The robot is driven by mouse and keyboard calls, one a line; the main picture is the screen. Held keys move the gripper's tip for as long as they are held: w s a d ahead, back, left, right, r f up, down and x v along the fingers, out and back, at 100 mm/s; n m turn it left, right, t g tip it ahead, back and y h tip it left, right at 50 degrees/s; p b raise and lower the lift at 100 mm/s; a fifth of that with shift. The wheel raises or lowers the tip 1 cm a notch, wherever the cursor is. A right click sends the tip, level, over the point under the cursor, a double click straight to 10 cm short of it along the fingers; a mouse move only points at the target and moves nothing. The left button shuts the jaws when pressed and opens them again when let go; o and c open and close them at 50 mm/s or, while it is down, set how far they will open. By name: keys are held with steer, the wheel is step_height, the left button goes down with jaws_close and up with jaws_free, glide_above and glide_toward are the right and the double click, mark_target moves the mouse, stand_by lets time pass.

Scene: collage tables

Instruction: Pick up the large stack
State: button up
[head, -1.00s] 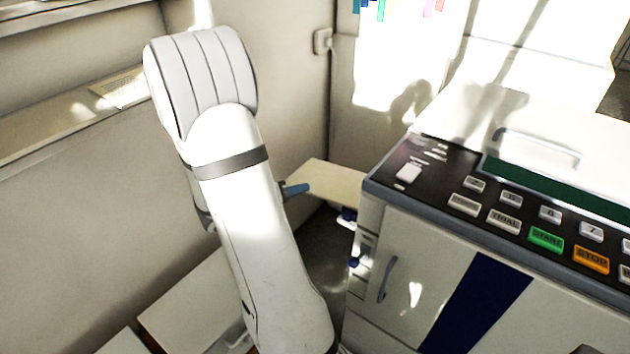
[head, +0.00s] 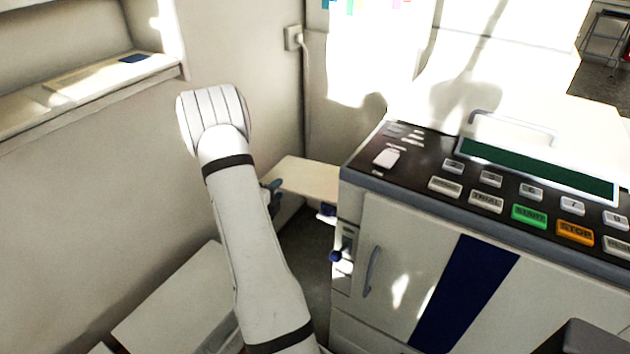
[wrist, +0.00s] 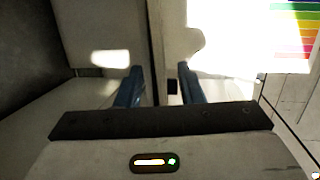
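No thing that I can clearly tell as the large stack shows in these views. A flat cream slab or tray (head: 306,178) sticks out from the left side of the copier; I cannot tell if it holds paper. My gripper (wrist: 160,86) is open in the wrist view, with its two blue fingers apart and nothing seen between them. In the head view, my arm mostly hides it; a blue finger shows at the left end of the cream slab, and I cannot tell if they touch.
The large copier (head: 400,240) with its button panel fills the right. A pale, flat-topped box or surface (head: 170,300) is at the lower left. A wall shelf (head: 90,90) runs along the upper left. A dark floor gap lies between my arm and the copier.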

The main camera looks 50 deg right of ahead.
steer(key=shift+w+d, duration=0.15)
steer(key=shift+d, duration=0.35)
jaws_close()
